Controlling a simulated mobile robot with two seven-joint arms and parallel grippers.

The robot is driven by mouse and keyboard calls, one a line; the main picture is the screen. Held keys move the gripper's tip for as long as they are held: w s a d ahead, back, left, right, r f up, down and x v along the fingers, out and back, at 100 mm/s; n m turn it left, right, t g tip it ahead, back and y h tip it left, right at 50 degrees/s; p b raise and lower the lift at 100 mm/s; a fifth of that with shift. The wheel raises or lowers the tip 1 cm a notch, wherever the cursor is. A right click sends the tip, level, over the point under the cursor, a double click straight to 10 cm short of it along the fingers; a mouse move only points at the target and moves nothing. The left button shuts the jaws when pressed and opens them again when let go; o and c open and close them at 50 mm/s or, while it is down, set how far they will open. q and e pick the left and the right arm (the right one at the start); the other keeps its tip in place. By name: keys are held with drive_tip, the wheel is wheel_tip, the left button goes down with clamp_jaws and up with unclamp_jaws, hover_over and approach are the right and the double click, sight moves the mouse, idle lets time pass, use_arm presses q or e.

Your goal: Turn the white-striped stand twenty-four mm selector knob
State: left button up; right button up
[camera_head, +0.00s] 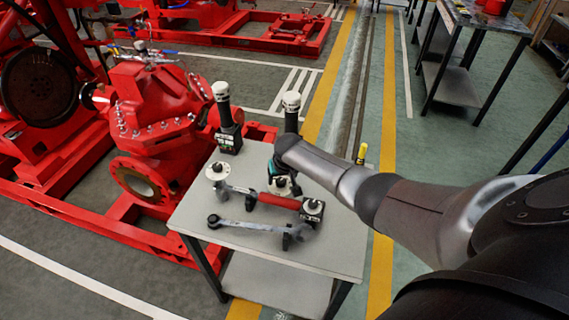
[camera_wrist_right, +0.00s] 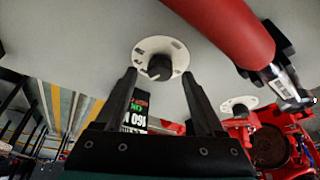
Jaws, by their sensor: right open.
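A dark selector knob (camera_wrist_right: 160,67) on a round white plate with dark marks faces my right gripper (camera_wrist_right: 164,82) in the right wrist view. The gripper is open, with one finger to each side of the knob. I cannot tell whether they touch it. In the head view my right gripper (camera_head: 281,172) is over the table, and its fingertips are hard to make out. Other round dials are a white one (camera_head: 216,171) at the left of the table and one on a black box (camera_head: 313,208) at the right. White stripes and size marks are too small to read. My left gripper is not in view.
Two black white-topped posts (camera_head: 229,118) stand at the table's back. A red-handled tool (camera_head: 279,201) and a grey wrench (camera_head: 252,229) lie near the front of the grey table (camera_head: 213,257). A red pump (camera_head: 147,130) stands close on the left.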

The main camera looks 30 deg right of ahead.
drive_tip(key=p+v, duration=0.5)
drive_tip(key=v, duration=0.9)
drive_tip(key=shift+f, duration=0.1)
